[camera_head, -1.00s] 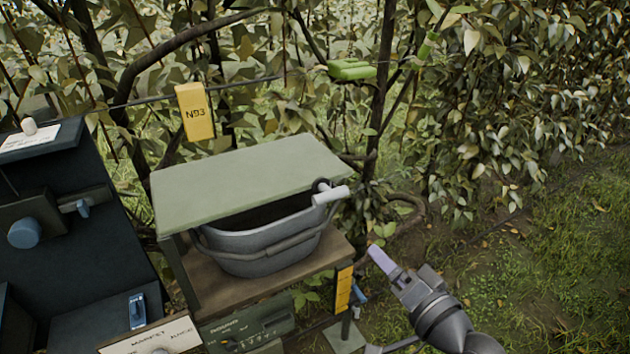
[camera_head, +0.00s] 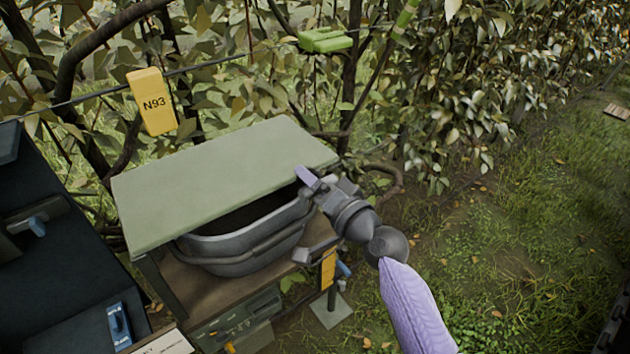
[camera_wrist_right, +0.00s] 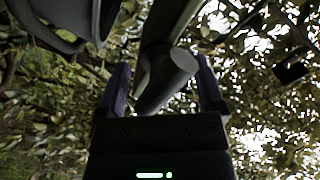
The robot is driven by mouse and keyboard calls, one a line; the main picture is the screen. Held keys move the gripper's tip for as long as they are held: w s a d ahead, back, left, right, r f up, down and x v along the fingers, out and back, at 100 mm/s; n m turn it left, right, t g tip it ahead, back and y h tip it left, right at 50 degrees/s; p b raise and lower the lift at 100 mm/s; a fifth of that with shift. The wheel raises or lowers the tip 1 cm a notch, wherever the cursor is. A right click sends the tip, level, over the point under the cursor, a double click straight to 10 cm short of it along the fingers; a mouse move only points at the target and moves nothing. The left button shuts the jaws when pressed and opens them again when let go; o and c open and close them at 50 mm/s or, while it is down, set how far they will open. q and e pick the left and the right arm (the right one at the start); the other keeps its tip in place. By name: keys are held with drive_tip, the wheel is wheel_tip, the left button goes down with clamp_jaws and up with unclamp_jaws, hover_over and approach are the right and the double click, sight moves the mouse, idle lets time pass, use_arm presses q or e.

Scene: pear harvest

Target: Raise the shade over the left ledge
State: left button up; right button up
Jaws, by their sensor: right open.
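The shade (camera_head: 220,180) is a flat pale-green panel over a brown wooden ledge (camera_head: 205,290). It lies low and slightly tilted above a grey tub (camera_head: 245,250) on the ledge. My right gripper (camera_head: 309,181) is at the shade's right front corner. In the right wrist view, a grey cylindrical handle (camera_wrist_right: 168,80) on a bar stands between the two open fingers, with gaps on both sides. In the head view my gripper hides this handle. The tub's dark rim (camera_wrist_right: 75,25) shows at the upper left of the wrist view. My left gripper is not in view.
A yellow N93 tag (camera_head: 152,102) hangs on a wire behind the shade. A green clip (camera_head: 324,40) is further right. Branches and leaves crowd the back. Dark equipment (camera_head: 60,260) stands at the left. Grass at the right is open.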

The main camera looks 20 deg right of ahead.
clamp_jaws()
idle(0.3)
